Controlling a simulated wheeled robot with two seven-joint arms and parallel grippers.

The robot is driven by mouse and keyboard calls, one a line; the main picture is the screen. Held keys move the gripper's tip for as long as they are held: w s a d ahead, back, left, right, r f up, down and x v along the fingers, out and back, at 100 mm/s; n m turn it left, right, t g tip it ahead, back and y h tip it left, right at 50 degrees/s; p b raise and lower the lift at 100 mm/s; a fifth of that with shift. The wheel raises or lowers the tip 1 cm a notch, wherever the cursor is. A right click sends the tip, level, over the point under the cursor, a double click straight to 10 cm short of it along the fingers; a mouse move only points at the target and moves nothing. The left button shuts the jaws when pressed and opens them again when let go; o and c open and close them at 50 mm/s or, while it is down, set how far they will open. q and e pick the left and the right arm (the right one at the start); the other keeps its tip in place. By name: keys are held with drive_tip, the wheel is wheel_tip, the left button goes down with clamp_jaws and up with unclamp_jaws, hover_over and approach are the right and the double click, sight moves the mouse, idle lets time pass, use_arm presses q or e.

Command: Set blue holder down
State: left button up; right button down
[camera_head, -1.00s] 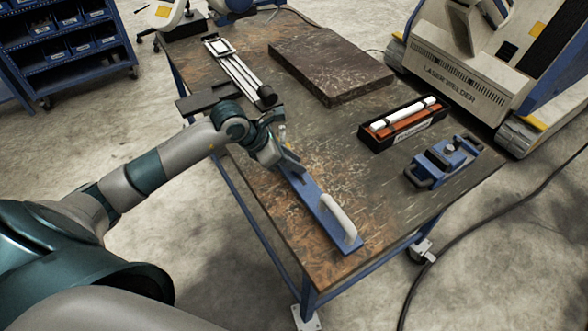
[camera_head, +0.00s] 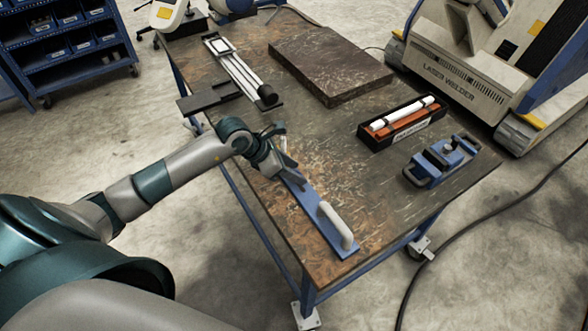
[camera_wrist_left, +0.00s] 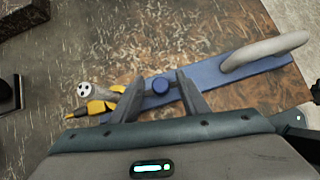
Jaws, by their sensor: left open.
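The blue holder (camera_head: 312,207) is a long flat blue bar with a pale curved handle (camera_head: 336,226) near one end. It appears to lie flat along the front left edge of the table. My left gripper (camera_head: 288,168) is at the far end of the bar. A yellow and grey fitting (camera_wrist_left: 97,98) is left of the fingers. My right gripper is not in view.
On the table (camera_head: 330,135) are a dark slab (camera_head: 330,65), a black case with white and orange bars (camera_head: 402,122), a blue clamp-like fixture (camera_head: 440,161) and a metal rail device (camera_head: 238,70). The table's middle is clear. A laser welder (camera_head: 460,80) stands behind.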

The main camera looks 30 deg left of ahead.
use_arm(q)
drive_tip(key=b+v, duration=0.3)
drive_tip(key=v, duration=0.9)
